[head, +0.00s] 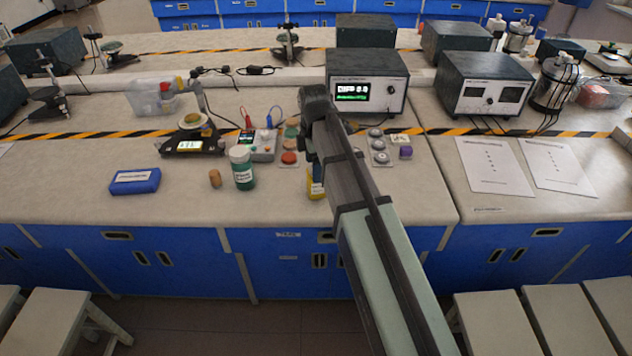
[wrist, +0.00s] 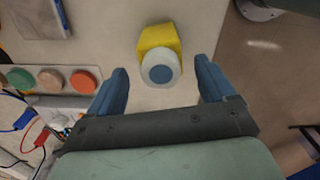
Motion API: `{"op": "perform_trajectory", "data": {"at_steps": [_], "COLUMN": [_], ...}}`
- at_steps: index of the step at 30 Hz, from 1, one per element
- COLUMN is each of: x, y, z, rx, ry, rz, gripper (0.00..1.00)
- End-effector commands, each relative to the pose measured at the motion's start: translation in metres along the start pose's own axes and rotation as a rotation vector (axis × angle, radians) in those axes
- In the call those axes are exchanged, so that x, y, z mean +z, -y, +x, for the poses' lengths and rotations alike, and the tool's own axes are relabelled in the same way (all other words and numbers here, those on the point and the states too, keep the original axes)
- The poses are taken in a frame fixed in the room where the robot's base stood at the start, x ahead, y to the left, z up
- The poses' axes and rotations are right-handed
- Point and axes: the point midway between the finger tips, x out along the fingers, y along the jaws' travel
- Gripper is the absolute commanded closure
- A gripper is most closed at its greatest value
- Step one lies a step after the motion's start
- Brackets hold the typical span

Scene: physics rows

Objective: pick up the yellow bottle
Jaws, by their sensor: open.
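The yellow bottle (wrist: 157,38) has a white cap with a blue-grey disc on top and stands on the bench near its front edge. In the wrist view it is seen from above, ahead of and between the two blue fingers of my gripper (wrist: 161,84). The fingers are apart and do not appear to touch it. In the head view the yellow bottle (head: 315,188) is mostly hidden behind my arm, with only a yellow strip showing. My gripper's fingertips are largely hidden there too.
A green bottle (head: 243,170), a cork (head: 215,178) and a blue box (head: 135,181) stand to the left. A button box (head: 262,146) and coloured discs lie behind. A metering instrument (head: 368,84) stands farther back. The bench's front edge is close to the yellow bottle.

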Motion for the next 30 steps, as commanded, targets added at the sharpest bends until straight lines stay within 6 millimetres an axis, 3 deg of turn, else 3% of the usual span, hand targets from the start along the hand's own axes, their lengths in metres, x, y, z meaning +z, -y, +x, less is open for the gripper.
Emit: {"op": "perform_trajectory", "data": {"at_steps": [8, 18, 26, 30], "x": [0.002, 0.005, 0.005, 0.005], "y": [0.001, 0.003, 0.002, 0.002], "z": [0.012, 0.050, 0.053, 0.053], "rx": [-0.002, 0.000, 0.002, 0.002], "ry": [0.000, 0.001, 0.001, 0.001], "rz": [0.000, -0.001, -0.001, -0.001], "gripper": [0.17, 0.17, 0.17, 0.28]}}
